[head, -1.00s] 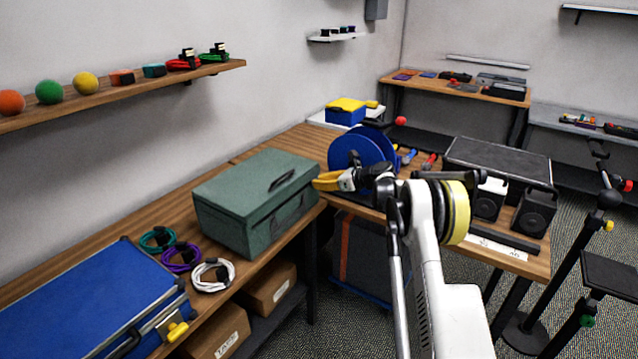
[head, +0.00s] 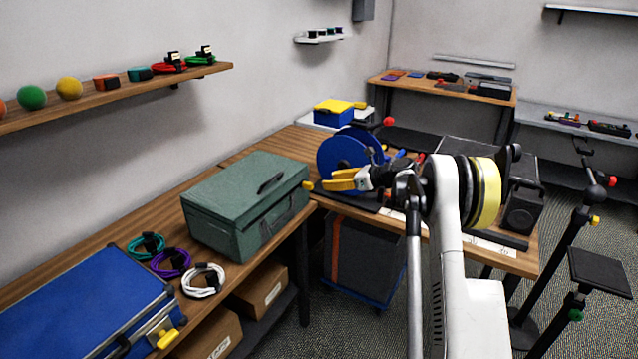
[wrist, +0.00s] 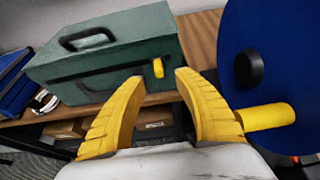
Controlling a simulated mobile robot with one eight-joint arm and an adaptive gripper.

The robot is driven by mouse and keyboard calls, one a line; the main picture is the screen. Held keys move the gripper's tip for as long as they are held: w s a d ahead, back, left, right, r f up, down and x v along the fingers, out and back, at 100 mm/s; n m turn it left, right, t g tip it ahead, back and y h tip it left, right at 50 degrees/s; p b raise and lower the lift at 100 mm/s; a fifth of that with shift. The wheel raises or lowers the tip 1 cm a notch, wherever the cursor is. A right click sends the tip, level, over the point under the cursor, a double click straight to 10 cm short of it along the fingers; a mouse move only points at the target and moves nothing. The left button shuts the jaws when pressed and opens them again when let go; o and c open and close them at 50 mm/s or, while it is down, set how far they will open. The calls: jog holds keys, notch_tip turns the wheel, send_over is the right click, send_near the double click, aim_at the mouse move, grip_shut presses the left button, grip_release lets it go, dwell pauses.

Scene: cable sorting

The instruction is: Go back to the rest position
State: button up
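My gripper (head: 342,180) has yellow fingers and hangs in front of the blue cable reel (head: 343,152) in the head view. In the wrist view my gripper (wrist: 158,105) shows its two fingers spread apart with nothing between them. The reel's blue disc (wrist: 275,60) is close on the right there, with a yellow peg beside the right finger. The green toolbox (head: 245,205) stands shut on the bench to the left of the gripper, and it is beyond the fingers in the wrist view (wrist: 110,60).
A blue case (head: 75,305) and teal, purple (head: 170,263) and white (head: 204,281) cable coils lie on the left bench. Black speakers (head: 522,210) stand on the right table. A stand (head: 585,210) is at far right. Open floor lies in front.

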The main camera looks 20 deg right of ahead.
jog(key=shift+v, duration=1.2)
